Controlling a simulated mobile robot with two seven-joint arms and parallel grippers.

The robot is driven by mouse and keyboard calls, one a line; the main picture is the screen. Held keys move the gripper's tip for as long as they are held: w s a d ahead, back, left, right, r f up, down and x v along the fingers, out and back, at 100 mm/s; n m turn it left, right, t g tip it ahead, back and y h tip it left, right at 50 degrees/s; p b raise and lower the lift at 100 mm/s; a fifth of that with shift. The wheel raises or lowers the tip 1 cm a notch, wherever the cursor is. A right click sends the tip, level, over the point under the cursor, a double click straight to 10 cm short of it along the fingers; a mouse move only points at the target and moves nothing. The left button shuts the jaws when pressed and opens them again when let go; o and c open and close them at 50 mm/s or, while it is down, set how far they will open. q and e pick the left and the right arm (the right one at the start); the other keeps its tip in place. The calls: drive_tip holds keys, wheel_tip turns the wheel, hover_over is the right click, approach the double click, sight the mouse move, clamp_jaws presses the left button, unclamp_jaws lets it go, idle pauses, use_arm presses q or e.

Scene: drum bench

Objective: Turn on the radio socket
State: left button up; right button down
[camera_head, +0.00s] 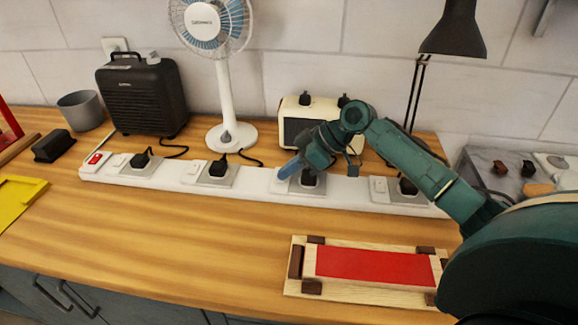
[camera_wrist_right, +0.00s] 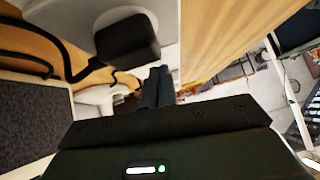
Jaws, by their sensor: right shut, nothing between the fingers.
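A long white power strip (camera_head: 340,199) lies on the wooden counter and carries several sockets, each with a white switch beside a black plug. The cream radio (camera_head: 290,108) stands behind the strip, partly hidden by my right arm. The radio's black plug (camera_head: 308,180) sits in the third socket from the left; it also shows large in the right wrist view (camera_wrist_right: 127,37). My right gripper (camera_head: 287,170) is shut and empty, its tips low over the switch side of this socket, left of the plug. The tips largely cover the switch; contact cannot be told. My left gripper is out of view.
A white fan (camera_head: 222,100) and black heater (camera_head: 143,95) stand behind the strip; a dark lamp (camera_head: 455,30) stands to the right. A wooden frame with a red panel (camera_head: 375,266) lies in front. The front middle of the counter (camera_head: 180,235) is clear.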

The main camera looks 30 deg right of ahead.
drive_tip(key=shift+s+a+f, duration=0.1)
drive_tip(key=shift+f, duration=0.15)
drive_tip(key=shift+w+d+r, duration=0.1)
drive_tip(key=shift+w+d, duration=0.45)
drive_tip(key=shift+w, duration=0.15)
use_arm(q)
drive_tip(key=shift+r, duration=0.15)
use_arm(e)
drive_tip(key=shift+r, duration=0.1)
use_arm(q)
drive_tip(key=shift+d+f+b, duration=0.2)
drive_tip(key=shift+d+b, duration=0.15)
drive_tip(key=shift+b, duration=0.4)
use_arm(e)
drive_tip(key=v, duration=1.3)
drive_tip(key=shift+s, duration=0.25)
drive_tip(key=shift+a, duration=0.15)
